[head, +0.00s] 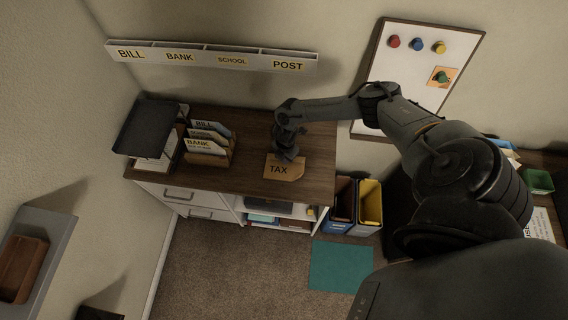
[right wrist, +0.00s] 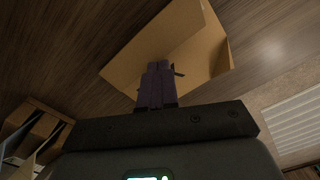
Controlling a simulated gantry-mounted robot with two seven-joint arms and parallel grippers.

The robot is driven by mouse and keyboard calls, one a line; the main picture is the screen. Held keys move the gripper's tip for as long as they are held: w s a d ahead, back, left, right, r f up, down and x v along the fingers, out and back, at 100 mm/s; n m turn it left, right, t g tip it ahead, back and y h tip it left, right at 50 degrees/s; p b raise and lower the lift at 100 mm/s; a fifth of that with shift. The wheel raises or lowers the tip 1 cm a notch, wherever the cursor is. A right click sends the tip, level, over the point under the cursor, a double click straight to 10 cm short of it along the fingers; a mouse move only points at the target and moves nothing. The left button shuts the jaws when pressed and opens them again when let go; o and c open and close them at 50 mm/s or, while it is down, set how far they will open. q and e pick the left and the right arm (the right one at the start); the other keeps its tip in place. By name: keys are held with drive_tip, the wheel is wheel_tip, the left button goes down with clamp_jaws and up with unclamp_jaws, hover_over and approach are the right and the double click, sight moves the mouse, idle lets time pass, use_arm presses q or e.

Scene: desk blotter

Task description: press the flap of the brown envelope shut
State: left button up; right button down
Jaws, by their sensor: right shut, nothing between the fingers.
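The brown envelope (head: 283,171), marked TAX, lies on the dark wooden top of the cabinet, near its front edge. It also shows in the right wrist view (right wrist: 205,52), with a crease between two tan faces. I cannot tell how far its flap stands up. My right gripper (head: 287,156) points down at the envelope's back edge. In the right wrist view its fingers (right wrist: 159,66) are together and empty, and their tips overlap the envelope. I cannot tell whether they touch it. The left gripper is not in view.
A sorter (head: 211,150) with BILL and BANK cards stands left of the envelope, beside a black tray (head: 147,130). A labelled wall rack (head: 215,56) hangs behind. Blue and yellow bins (head: 369,203) stand right of the cabinet. The top right of the envelope is clear.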

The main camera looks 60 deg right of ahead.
wheel_tip(320, 180, up, 6)
drive_tip(key=p, duration=0.5)
idle(0.5)
